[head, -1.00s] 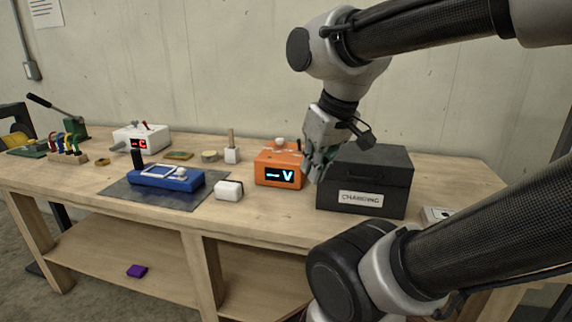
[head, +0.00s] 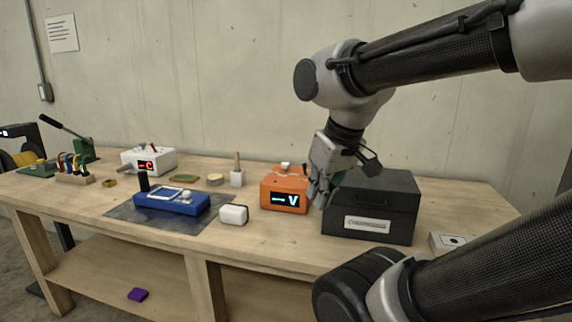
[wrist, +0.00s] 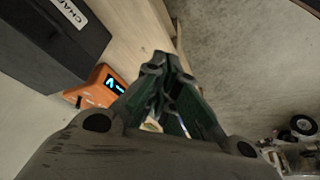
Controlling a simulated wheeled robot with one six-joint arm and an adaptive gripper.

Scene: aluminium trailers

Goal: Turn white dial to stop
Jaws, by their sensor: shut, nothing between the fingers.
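A white knob (head: 285,165) sits on top of the orange meter box (head: 270,201), whose lit screen shows a V. Another pale round knob (head: 187,195) is on the blue device (head: 158,203). I cannot tell from the frames which one is the white dial. My gripper (head: 318,198) points down by the right side of the orange box, in front of the black case, apart from both knobs. In the wrist view my gripper (wrist: 165,62) has its fingertips together with nothing held, and the orange box (wrist: 92,93) is to their left.
The black case (head: 352,212) stands close right of the orange box. A small white block (head: 233,214) lies in front left. A white box with a red display (head: 148,160) is farther back. A small pale box (head: 447,243) sits at the right. Bare tabletop lies in front of the orange box.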

